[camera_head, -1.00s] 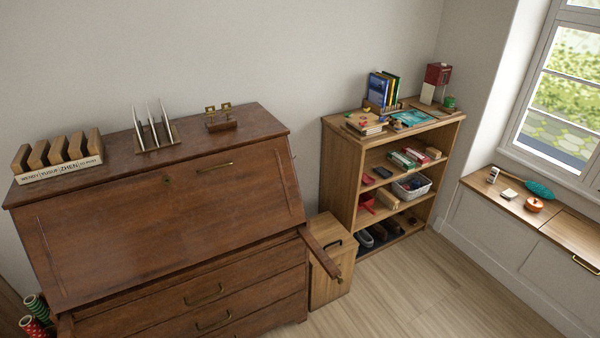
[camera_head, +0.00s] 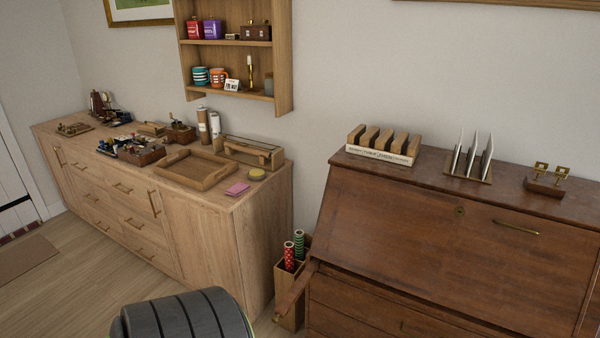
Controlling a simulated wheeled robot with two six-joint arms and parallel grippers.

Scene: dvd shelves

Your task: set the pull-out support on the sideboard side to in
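The brown wooden desk (camera_head: 420,240) stands at the right with its sloping front closed. On its sideboard side, the pull-out support (camera_head: 297,286) sticks out from the desk's front left as a narrow wooden bar with a small knob at its front end. It is out, not flush with the desk. The light wood sideboard (camera_head: 215,235) stands to its left. Neither of my grippers is in view.
A wooden bin (camera_head: 288,290) with red and green rolls stands between sideboard and desk, behind the support. A dark ribbed rounded shape (camera_head: 185,318) fills the bottom centre; I cannot tell what it is. Wood floor (camera_head: 75,270) shows clear at left.

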